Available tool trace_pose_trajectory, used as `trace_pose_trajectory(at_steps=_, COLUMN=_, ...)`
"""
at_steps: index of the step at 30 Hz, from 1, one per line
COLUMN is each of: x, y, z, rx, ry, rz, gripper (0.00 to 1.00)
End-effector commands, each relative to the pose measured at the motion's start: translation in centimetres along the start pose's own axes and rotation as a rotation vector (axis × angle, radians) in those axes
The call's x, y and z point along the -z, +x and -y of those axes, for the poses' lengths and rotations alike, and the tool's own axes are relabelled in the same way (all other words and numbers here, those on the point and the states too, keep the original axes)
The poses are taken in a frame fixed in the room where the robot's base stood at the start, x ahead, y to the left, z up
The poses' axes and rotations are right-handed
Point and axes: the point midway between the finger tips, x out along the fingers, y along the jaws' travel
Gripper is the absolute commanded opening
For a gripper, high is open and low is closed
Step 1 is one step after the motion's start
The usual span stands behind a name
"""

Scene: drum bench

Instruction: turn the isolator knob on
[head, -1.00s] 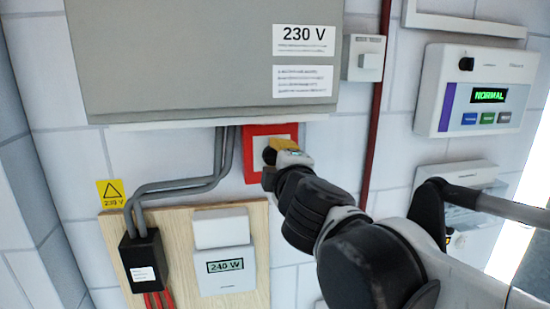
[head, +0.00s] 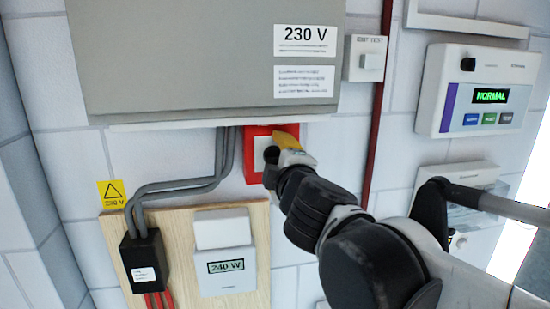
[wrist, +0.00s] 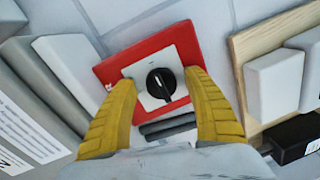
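The isolator knob (wrist: 161,83) is black and round with a white pointer line, on a white plate in a red square frame (wrist: 112,70). In the wrist view it sits between and beyond my two yellow fingers. My gripper (wrist: 161,97) is open, with a finger on each side of the knob and no visible contact. In the head view the red frame (head: 252,170) is under the grey cabinet, and my gripper (head: 280,145) is in front of it, hiding the knob.
A grey 230 V cabinet (head: 180,60) overhangs the switch. Grey conduits (head: 185,185) run beside it to a black box (head: 144,262). A wooden board (head: 262,245) carries a meter (head: 225,268) reading 240 W. A dark red pipe (head: 377,130) stands right. A panel (head: 437,90) reads NORMAL.

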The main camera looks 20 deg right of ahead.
Motion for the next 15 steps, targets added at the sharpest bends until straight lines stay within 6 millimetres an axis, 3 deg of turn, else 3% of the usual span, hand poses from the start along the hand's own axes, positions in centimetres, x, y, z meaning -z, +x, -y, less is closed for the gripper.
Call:
trace_pose_trajectory(at_steps=8, x=0.0, y=-0.9, z=0.1, rx=0.000, ry=-0.001, rz=0.000, gripper=0.60)
trace_pose_trajectory(at_steps=15, x=0.0, y=-5.0, z=0.1, rx=0.001, ry=-0.001, rz=-0.001, gripper=0.60)
